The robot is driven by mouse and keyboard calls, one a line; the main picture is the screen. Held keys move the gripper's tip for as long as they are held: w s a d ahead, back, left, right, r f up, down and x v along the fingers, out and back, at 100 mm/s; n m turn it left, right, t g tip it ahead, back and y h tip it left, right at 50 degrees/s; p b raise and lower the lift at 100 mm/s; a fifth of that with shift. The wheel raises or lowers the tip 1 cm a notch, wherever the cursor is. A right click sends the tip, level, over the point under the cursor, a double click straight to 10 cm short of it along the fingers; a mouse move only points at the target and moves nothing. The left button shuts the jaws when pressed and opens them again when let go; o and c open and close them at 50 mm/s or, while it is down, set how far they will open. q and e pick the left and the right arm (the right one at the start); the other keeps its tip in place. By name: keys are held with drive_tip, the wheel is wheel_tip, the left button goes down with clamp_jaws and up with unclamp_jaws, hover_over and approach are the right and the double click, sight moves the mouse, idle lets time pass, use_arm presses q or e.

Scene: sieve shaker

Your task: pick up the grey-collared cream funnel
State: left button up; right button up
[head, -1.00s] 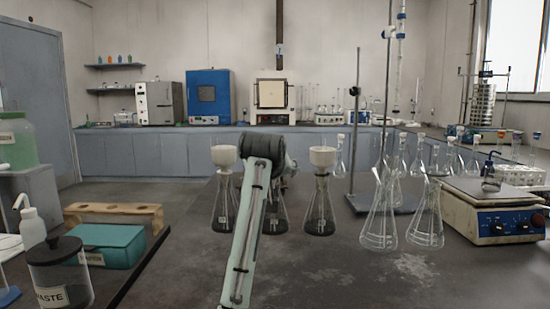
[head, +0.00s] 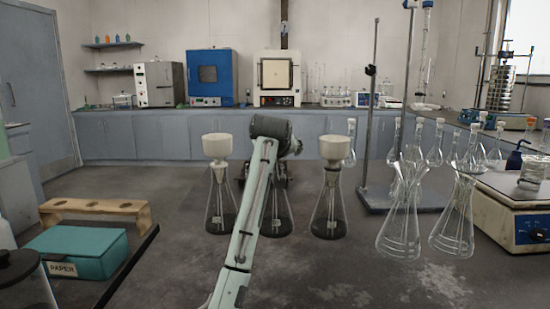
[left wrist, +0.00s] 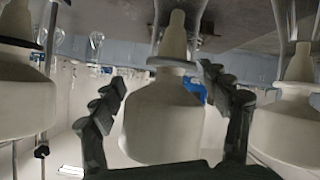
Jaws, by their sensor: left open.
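Three cream funnels stand in dark-bottomed conical flasks. In the head view I see the left funnel (head: 217,146) and the right funnel (head: 334,148); my left arm hides the middle one, though its flask (head: 279,212) shows. The left wrist view is upside down. There the middle funnel (left wrist: 165,120) is between the open fingers of my left gripper (left wrist: 160,78), with a band-like collar (left wrist: 172,62) near the fingertips. It does not look gripped. The neighbouring funnels flank the gripper. My right gripper is out of view.
A retort stand (head: 402,202) and clear conical flasks (head: 402,215) are to the right, near a hotplate (head: 510,210). A teal paper box (head: 80,252) and a wooden rack (head: 95,212) are at left. Bare bench lies in front of the funnels.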

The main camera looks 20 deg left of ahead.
use_arm(q)
drive_tip(key=shift+x, duration=0.95)
drive_tip(key=shift+c, duration=0.3)
drive_tip(key=c, duration=1.3)
drive_tip(key=shift+c, duration=0.4)
